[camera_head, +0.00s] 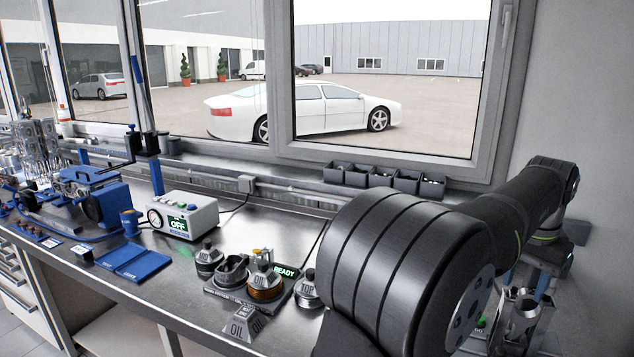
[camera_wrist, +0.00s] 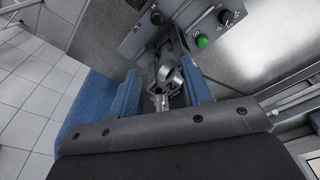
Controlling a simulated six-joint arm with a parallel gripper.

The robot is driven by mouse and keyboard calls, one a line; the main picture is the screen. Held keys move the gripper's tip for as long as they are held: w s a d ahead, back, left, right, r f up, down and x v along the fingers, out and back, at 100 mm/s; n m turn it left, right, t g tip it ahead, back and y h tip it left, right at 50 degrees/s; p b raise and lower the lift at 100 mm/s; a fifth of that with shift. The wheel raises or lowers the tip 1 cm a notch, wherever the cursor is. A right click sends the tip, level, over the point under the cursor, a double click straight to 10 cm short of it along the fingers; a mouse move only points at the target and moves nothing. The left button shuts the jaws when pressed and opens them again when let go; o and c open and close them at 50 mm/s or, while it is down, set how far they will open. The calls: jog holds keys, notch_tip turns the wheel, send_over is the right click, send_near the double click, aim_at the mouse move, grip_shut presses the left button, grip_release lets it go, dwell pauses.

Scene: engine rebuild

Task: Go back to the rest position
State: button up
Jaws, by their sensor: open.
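My gripper (camera_wrist: 162,84) shows in the wrist view with its two blue fingers apart. Between and beyond the fingertips is a bright metal part (camera_wrist: 172,76) on a fixture; I see no finger closed on it, and cannot tell how far below it is. In the head view my dark arm fills the right side and bends back toward the wall. The gripper's fingers are not clear there, near a metal cylinder (camera_head: 524,312) at the lower right.
A grey panel (camera_wrist: 140,38) with a green button and black knobs lies by the fingers. A window stands behind.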

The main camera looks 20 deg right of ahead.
jog(key=n, duration=0.1)
jog(key=n+h, duration=0.1)
jog(key=n, duration=0.1)
jog(key=shift+a+f+h, duration=0.15)
jog(key=shift+f+h, duration=0.05)
jog(key=shift+h, duration=0.1)
grip_shut()
jog(key=w+a+f+n+g+h, duration=0.1)
jog(key=w+a+f+n+g, duration=0.4)
jog(key=n, duration=0.5)
jog(key=w+a+f+n+g+h, duration=0.1)
jog(key=w+a+f+n+g, duration=0.3)
jog(key=w+n, duration=0.45)
jog(key=shift+n+t, duration=0.55)
jog(key=shift+t, duration=0.15)
jog(key=x, duration=1.1)
jog(key=shift+s, duration=0.25)
jog(key=s+d, duration=0.2)
jog(key=shift+s+f, duration=0.1)
jog(key=shift+s, duration=0.25)
jog(key=shift+s+d, duration=0.25)
jog(key=shift+s, duration=0.05)
